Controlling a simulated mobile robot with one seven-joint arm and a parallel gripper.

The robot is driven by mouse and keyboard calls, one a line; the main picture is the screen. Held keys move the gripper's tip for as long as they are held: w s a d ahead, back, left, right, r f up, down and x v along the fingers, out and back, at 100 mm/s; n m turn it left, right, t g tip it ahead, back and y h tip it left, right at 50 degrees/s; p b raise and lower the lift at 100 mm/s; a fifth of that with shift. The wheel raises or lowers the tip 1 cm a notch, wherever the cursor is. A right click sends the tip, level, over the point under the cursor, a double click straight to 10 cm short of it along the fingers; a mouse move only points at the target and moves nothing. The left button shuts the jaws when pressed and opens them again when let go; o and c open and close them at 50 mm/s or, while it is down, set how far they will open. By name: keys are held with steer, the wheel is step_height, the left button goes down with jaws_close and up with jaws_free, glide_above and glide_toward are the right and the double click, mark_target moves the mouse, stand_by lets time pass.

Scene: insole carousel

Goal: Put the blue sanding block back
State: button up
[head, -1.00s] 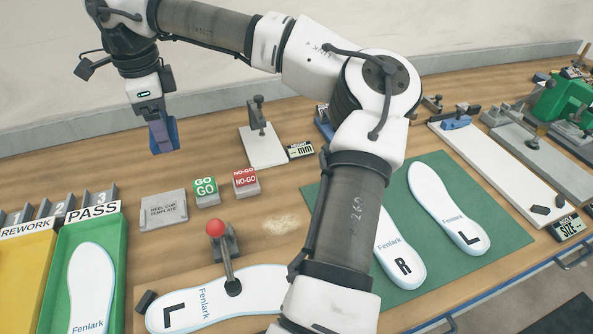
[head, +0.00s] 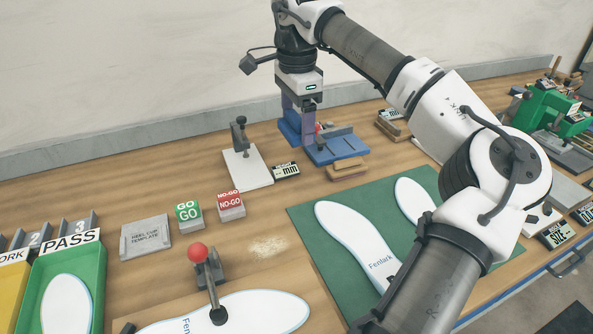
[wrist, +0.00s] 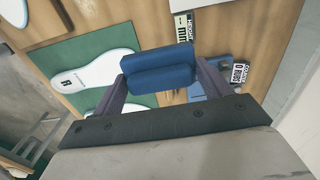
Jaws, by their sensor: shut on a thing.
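My gripper (head: 298,112) is at the back of the bench in the head view, with its purple-grey fingers pointing down. It is shut on the blue sanding block (head: 289,129). In the wrist view the block (wrist: 158,70) lies crosswise between the two fingertips, above the bench. In the head view the block appears just left of a blue fixture (head: 338,150) and partly behind it; I cannot tell whether the block touches the bench. The fixture shows in the wrist view (wrist: 226,62) too, partly hidden by the right finger.
A white plate with a grey clamp (head: 247,169) and an "mm" label (head: 286,170) stand left of the fixture. Wooden pieces (head: 347,172) lie before it. A green mat (head: 310,225) with insoles is in front. GO (head: 188,213) and NO-GO (head: 230,205) blocks sit left, with bare bench around.

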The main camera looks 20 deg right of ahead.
step_height(320, 180, down, 12)
steer(key=shift+f+p, duration=0.2)
steer(key=shift+p, duration=0.35)
steer(key=shift+f+b, duration=0.5)
steer(key=shift+f, duration=0.1)
steer(key=o, duration=1.2)
step_height(320, 180, up, 13)
steer(key=shift+s+r, duration=0.1)
steer(key=shift+r, duration=0.05)
